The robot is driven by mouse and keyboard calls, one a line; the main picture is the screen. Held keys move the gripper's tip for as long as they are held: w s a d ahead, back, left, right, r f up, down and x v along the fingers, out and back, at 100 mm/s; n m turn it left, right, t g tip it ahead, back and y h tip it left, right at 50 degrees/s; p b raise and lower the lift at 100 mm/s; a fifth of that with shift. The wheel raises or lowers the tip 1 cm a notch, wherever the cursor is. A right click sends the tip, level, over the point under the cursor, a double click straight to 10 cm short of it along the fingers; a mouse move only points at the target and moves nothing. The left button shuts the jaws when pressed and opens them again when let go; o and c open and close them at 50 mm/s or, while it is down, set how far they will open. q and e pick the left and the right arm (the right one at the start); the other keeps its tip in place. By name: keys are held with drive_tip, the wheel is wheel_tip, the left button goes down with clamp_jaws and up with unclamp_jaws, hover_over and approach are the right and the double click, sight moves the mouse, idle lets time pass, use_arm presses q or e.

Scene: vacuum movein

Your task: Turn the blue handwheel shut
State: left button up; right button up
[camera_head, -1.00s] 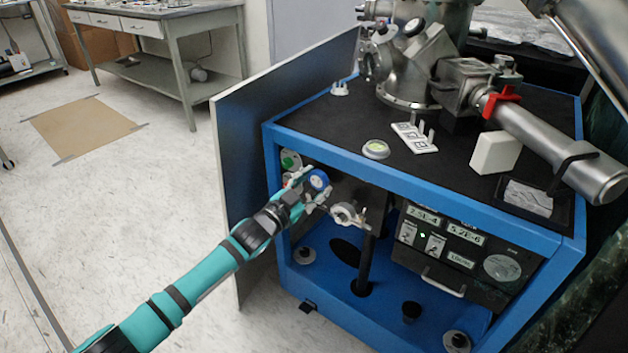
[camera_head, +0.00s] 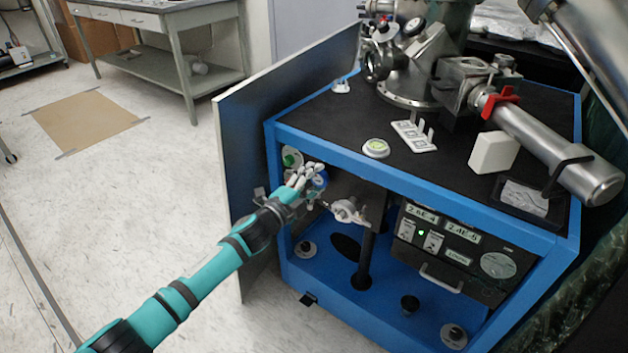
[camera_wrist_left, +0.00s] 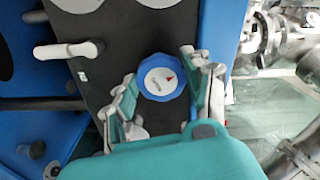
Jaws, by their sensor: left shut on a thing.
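The blue handwheel (camera_wrist_left: 161,78) has a white face with a red pointer mark and small lettering. It sits on a dark panel in the left wrist view, between the two fingers of my left gripper (camera_wrist_left: 160,92). In the head view the handwheel (camera_head: 319,180) is partly covered by the fingers, at the front left of the blue-framed cart. My left gripper (camera_head: 303,182) is shut on the handwheel. My right gripper is in neither view.
The blue cart frame (camera_head: 425,192) surrounds the open bay. An open door panel (camera_head: 285,105) stands on its left. A green round part (camera_head: 291,158) is left of the handwheel and a metal valve fitting (camera_head: 347,211) is right of it.

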use_arm(q)
drive_tip(key=m, duration=0.4)
drive_tip(key=shift+f+m, duration=0.1)
drive_tip(key=shift+m, duration=0.2)
idle(0.3)
drive_tip(key=o, duration=1.2)
drive_tip(key=shift+c, duration=0.2)
drive_tip(key=shift+s+a, duration=0.1)
drive_tip(key=v, duration=1.1)
drive_tip(key=shift+s+a, duration=0.2)
drive_tip(key=shift+s, duration=0.15)
